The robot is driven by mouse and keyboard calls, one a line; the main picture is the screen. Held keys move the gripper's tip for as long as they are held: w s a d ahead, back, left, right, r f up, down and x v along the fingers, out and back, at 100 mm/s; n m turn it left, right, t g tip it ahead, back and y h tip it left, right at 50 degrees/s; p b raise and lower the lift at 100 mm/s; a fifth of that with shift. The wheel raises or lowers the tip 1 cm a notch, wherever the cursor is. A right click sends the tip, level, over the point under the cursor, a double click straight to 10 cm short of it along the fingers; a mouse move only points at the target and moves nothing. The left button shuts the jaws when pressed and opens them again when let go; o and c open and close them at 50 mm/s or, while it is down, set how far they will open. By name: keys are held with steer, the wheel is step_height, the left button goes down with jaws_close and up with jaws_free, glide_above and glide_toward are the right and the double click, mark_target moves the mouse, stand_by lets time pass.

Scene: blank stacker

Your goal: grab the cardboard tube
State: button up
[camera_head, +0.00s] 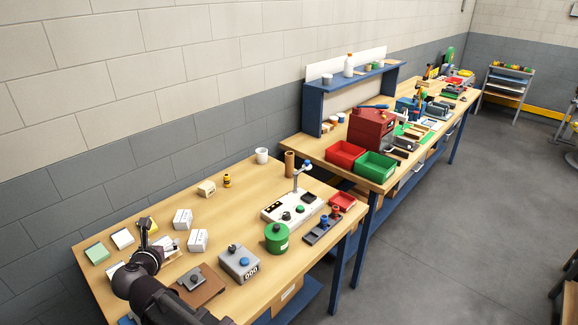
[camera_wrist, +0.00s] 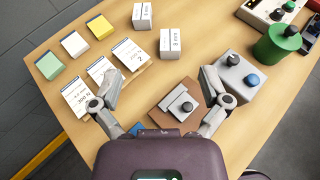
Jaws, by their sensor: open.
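The cardboard tube (camera_head: 289,163) is a brown cylinder standing upright at the far end of the near wooden bench in the head view. It is out of sight in the wrist view. My gripper (camera_head: 158,236) is over the near left part of that bench, well apart from the tube. In the wrist view my gripper (camera_wrist: 158,88) has its two fingers spread wide with nothing held between them.
A white cup (camera_head: 262,155) stands left of the tube, and a white device with an upright post (camera_head: 297,178) stands in front of it. A green canister (camera_head: 277,237) and a grey box (camera_head: 239,262) are nearer. Small white boxes (camera_head: 182,219) stand mid-bench.

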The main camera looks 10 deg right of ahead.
stand_by(0.6)
steer(key=w+d+f+m+g+h, duration=0.2)
steer(key=d+f+m+g, duration=0.1)
steer(key=d+m, duration=0.65)
steer(key=w+d+f+m+g+h, duration=0.1)
steer(key=d+f+m+g, duration=0.4)
steer(key=d, duration=0.8)
steer(key=s+d+f+m+g+y, duration=0.1)
steer(key=s+d+m, duration=0.3)
steer(key=d+m, duration=0.6)
steer(key=s+d+f+m+g+y, duration=0.2)
steer(key=s+d+m+g, duration=0.2)
steer(key=d+m, duration=0.6)
steer(key=shift+s+f+m+g+y, duration=0.25)
steer(key=shift+s+m+g+y, duration=0.1)
steer(key=shift+m+y, duration=0.1)
